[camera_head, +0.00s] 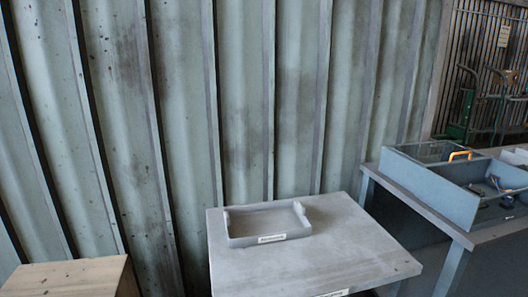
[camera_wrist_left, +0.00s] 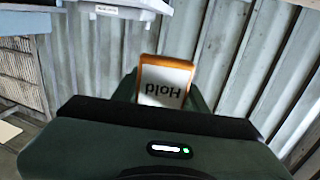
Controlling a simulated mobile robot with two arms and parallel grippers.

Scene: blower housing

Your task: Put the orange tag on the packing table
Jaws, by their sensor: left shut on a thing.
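In the left wrist view my left gripper (camera_wrist_left: 162,98) is shut on the orange tag (camera_wrist_left: 166,72). The tag has an orange edge and a white face with the word "Hold" upside down. In the head view a grey table (camera_head: 340,245) stands in the lower middle, with a label on its front edge too small to read. I cannot tell from its label whether it is the packing table. A shallow grey tray (camera_head: 268,222) with a white label lies on its far left part and looks empty. Neither gripper shows in the head view.
A bench (camera_head: 420,205) at the right bears blue-grey bins (camera_head: 460,205) with small items and an orange piece (camera_head: 460,154). A wooden box (camera_head: 68,278) stands at the lower left. A corrugated wall (camera_head: 240,100) stands behind. The grey table's right and front parts are bare.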

